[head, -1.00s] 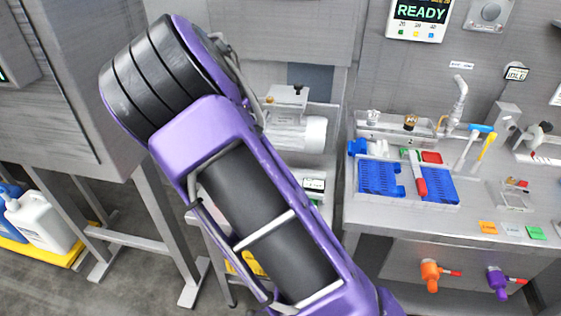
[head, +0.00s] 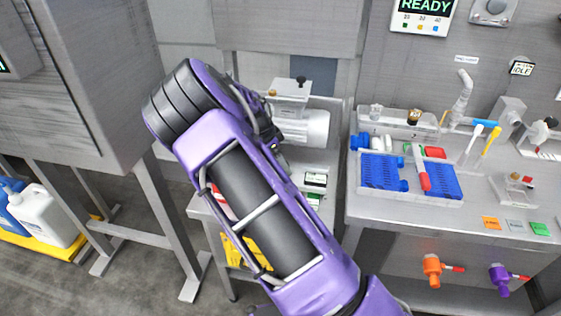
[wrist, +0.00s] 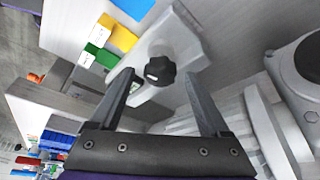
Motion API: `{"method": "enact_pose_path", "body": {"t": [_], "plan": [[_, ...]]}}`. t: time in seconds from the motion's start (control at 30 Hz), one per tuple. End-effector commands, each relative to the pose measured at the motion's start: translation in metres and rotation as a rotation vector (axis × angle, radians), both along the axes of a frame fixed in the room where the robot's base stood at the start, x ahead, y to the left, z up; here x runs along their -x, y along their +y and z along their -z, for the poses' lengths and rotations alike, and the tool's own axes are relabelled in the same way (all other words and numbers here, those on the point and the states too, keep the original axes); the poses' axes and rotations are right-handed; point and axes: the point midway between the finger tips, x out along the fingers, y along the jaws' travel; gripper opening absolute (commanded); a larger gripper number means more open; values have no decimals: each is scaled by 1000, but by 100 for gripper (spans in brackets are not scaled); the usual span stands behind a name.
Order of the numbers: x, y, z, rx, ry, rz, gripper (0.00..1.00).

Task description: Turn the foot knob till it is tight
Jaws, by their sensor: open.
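The foot knob, a black lobed knob (wrist: 160,70), sits on a pale metal bracket (wrist: 183,42) in the wrist view. A small black knob also shows in the head view (head: 301,80), on top of the metal plate above a silver cylindrical motor (head: 303,128). My gripper (wrist: 158,84) is open and empty, its two dark fingers pointing towards the knob, one on each side in the picture. I cannot tell whether either finger touches it or how deep they reach. In the head view my purple arm hides the gripper.
Right of the motor is a steel bench (head: 420,222) with a tray of blue racks (head: 381,172) and several tools. Ribbed grey housing (wrist: 268,125) lies close to the right finger. Yellow and green blocks (wrist: 116,35) are near the left finger. A steel cabinet (head: 95,70) stands left.

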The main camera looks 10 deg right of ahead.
Motion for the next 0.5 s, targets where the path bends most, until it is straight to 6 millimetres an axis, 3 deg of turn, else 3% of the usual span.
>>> {"method": "enact_pose_path", "body": {"t": [0.23,0.5], "plan": [[0,0,1,0,-1,0,80],[0,0,0,0,-1,0,33]]}}
